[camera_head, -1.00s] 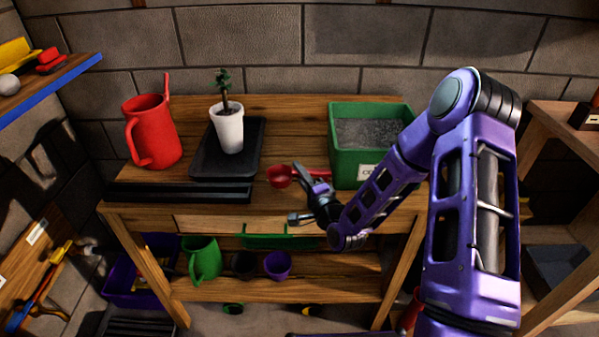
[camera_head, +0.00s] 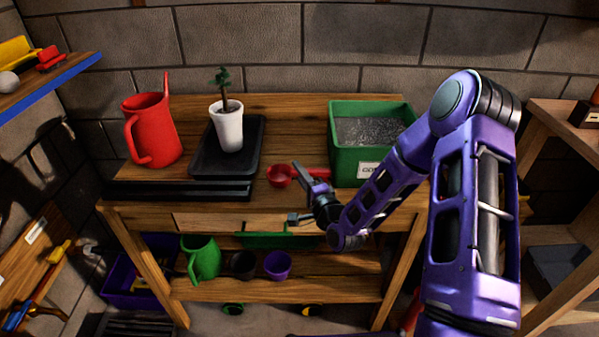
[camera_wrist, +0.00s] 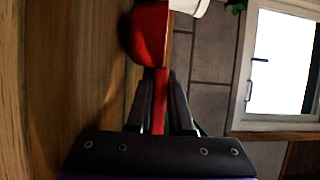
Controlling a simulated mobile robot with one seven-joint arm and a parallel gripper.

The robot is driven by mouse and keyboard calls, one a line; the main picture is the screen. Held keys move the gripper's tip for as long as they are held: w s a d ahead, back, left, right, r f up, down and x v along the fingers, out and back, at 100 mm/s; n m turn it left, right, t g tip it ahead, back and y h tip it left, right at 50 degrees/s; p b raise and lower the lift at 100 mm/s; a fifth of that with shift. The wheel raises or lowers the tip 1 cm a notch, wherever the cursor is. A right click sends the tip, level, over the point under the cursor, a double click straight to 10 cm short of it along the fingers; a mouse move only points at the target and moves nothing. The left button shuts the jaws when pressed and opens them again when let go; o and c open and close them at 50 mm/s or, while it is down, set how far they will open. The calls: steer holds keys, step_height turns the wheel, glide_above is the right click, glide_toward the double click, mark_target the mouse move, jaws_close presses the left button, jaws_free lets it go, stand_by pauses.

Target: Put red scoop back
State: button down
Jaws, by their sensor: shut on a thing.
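The red scoop (camera_head: 280,175) is at the front of the workbench, between the black tray and the green bin. In the wrist view its red bowl (camera_wrist: 148,35) points away from me and its handle (camera_wrist: 160,100) runs back between my fingers. My gripper (camera_head: 308,180) is shut on the handle; the fingers (camera_wrist: 160,105) lie on both sides of it. The bowl is close to the bench top; I cannot tell whether it touches. The green bin (camera_head: 342,167) holds grey granular material and has a white label.
A black tray (camera_head: 195,165) carries a white potted plant (camera_head: 229,130). A red watering can (camera_head: 150,135) stands at the left. A shelf (camera_head: 70,75) with yellow and red items juts in at far left.

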steer(key=shift+s+d+f, duration=0.1)
steer(key=shift+s+f, duration=0.1)
steer(key=shift+f, duration=0.65)
steer(key=c, duration=0.7)
jaws_free()
steer(key=shift+f, duration=0.1)
steer(key=shift+c, duration=0.2)
steer(key=shift+s, duration=0.1)
steer(key=shift+s+d+f, duration=0.1)
steer(key=shift+s+d, duration=0.1)
steer(key=shift+s, duration=0.2)
steer(key=r+p+v, duration=0.2)
steer(key=p+v, duration=0.1)
steer(key=v, duration=1.3)
steer(key=shift+p, duration=0.35)
steer(key=shift+f, duration=0.1)
